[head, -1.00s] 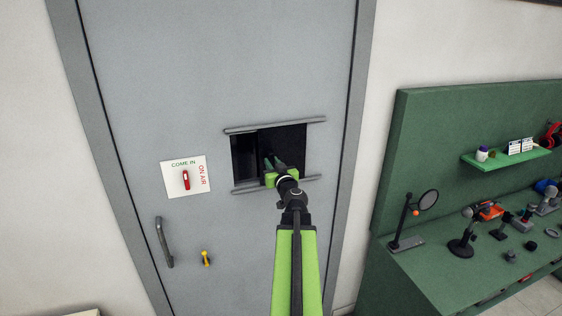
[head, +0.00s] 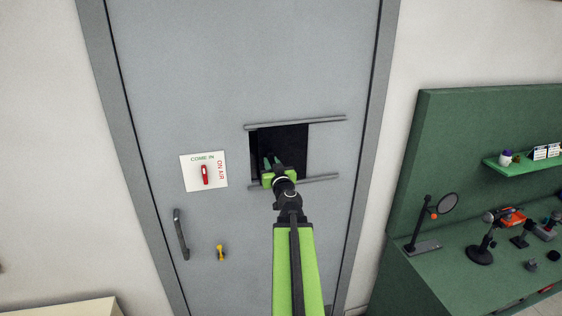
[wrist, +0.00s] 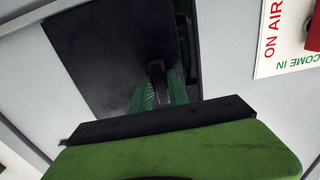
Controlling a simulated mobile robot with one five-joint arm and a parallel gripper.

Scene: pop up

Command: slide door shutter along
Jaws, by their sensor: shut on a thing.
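The grey door (head: 230,70) has a small window with a dark sliding shutter (head: 292,142) between an upper rail (head: 300,123) and a lower rail (head: 318,179). My gripper (head: 271,163) is at the shutter's left part, its green fingers pointing at the door. In the wrist view, the fingers (wrist: 163,88) are shut on a dark handle on the shutter (wrist: 105,60), partly hidden between them. A narrow darker strip of opening (wrist: 187,40) shows beside the shutter's edge, on the sign's side. My gripper hides the shutter's lower part in the head view.
A COME IN / ON AIR sign with a red switch (head: 205,174) is left of the window. A door handle (head: 181,234) and a yellow knob (head: 221,252) are below. A green workbench (head: 440,262) with several devices stands at the right.

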